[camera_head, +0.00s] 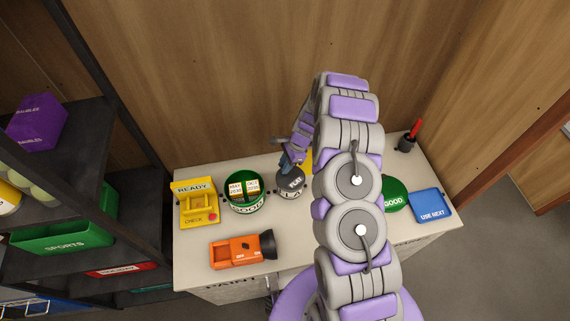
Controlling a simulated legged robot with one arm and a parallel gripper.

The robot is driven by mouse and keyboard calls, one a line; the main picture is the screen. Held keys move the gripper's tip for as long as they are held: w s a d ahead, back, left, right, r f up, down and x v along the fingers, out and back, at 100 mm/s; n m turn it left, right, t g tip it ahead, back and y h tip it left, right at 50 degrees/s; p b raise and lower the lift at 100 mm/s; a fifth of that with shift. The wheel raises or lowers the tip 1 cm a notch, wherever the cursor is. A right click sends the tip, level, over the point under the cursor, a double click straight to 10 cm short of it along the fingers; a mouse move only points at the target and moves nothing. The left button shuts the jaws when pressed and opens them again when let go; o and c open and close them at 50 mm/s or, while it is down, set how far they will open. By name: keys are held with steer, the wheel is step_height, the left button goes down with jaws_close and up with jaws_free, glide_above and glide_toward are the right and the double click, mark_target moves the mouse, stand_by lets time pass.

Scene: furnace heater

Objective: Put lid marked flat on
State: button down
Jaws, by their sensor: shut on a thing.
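The dark grey round lid (291,180), whose white lettering appears to read FLAT, is right of the green tub on the table. A small container with a white label (290,195) shows just below it. The lid covers the container's top; I cannot tell whether it is seated or held just above. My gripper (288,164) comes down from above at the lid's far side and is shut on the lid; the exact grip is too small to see. A green lid marked GOOD (394,195) lies on the table, right of my arm.
The table (200,278) also holds a yellow READY/CHECK box (196,204), a green tub (246,206) with dated items inside, an orange flashlight (238,251), a blue USE NEXT tray (430,205) and a dark cup with a red marker (406,143). Shelves (60,190) stand left.

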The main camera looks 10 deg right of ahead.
steer(key=c, duration=0.9)
jaws_free()
steer(key=v, duration=1.7)
steer(key=shift+d, duration=0.15)
steer(key=shift+r, duration=0.15)
